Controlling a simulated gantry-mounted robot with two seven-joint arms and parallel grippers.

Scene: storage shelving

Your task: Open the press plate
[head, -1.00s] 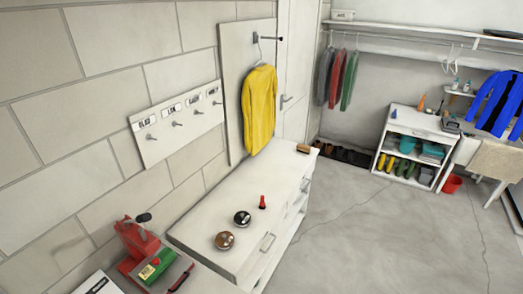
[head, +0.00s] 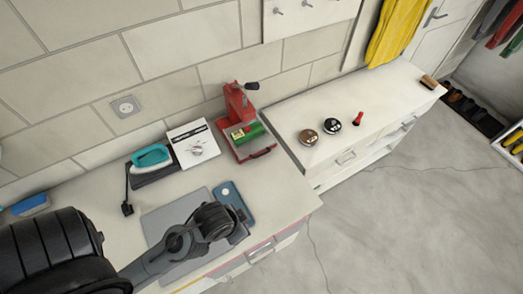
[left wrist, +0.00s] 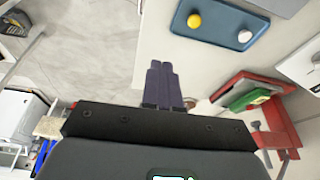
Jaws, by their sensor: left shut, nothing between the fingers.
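A red press (head: 238,103) stands on the white worktop against the wall, with a dark lever knob at its top. A green block with a yellow label (head: 247,132) lies on its base, and a red-edged plate with a dark handle (head: 262,152) extends toward the front. My left gripper (left wrist: 162,68) is shut and empty, apart from the press. In the head view my left gripper (head: 241,226) is over the front of the worktop, its fingers hard to make out.
A grey mat (head: 165,222) and a blue tray (head: 231,196) lie below my left arm.

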